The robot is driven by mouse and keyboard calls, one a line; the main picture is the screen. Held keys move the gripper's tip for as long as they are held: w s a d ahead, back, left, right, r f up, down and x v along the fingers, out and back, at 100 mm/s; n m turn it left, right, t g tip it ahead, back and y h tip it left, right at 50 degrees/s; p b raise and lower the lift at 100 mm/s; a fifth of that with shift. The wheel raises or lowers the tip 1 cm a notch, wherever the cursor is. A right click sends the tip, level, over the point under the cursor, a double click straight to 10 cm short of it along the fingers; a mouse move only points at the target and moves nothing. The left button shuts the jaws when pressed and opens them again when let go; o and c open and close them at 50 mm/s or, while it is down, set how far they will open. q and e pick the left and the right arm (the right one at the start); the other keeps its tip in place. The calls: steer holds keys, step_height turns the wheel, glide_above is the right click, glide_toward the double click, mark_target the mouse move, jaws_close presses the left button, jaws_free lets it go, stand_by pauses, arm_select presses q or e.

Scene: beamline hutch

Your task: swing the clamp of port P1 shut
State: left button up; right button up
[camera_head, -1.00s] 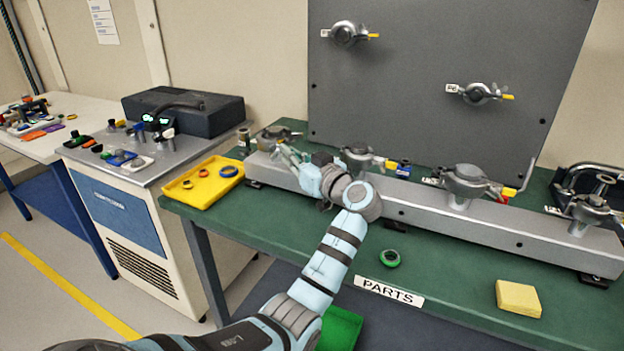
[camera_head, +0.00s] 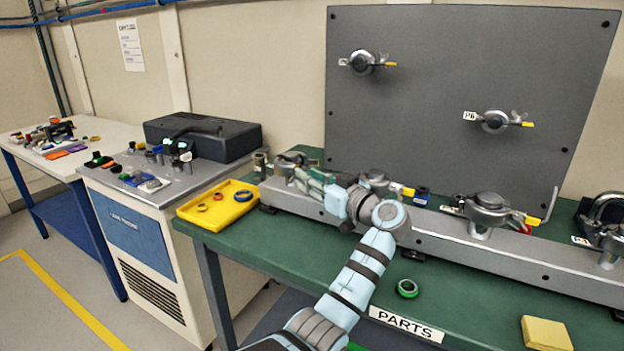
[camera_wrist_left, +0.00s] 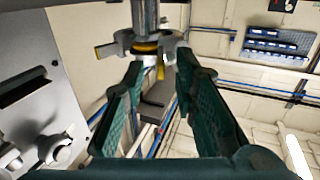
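The leftmost port clamp (camera_head: 290,159) is grey metal and sits on the left end of the long grey manifold (camera_head: 520,262). No P1 label is readable on it. My left gripper (camera_head: 308,178) is beside this clamp, at its front right. In the left wrist view my left gripper (camera_wrist_left: 160,76) has its two green fingers spread, with nothing held between them. A clamp (camera_wrist_left: 143,42) with an orange-yellow ring and a yellow-tipped part is just beyond the fingertips. I cannot tell whether the fingers touch it. My right gripper is not in view.
More clamped ports (camera_head: 487,207) stand along the manifold to the right. A grey upright panel (camera_head: 430,100) stands behind. A yellow tray (camera_head: 217,219) lies left of the manifold. A green ring (camera_head: 407,288) and yellow block (camera_head: 546,333) lie on the green bench (camera_head: 470,312).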

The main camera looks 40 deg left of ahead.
arm_select(q)
steer(key=s+d, duration=0.1)
steer(key=d, duration=1.1)
steer(key=shift+s, duration=0.15)
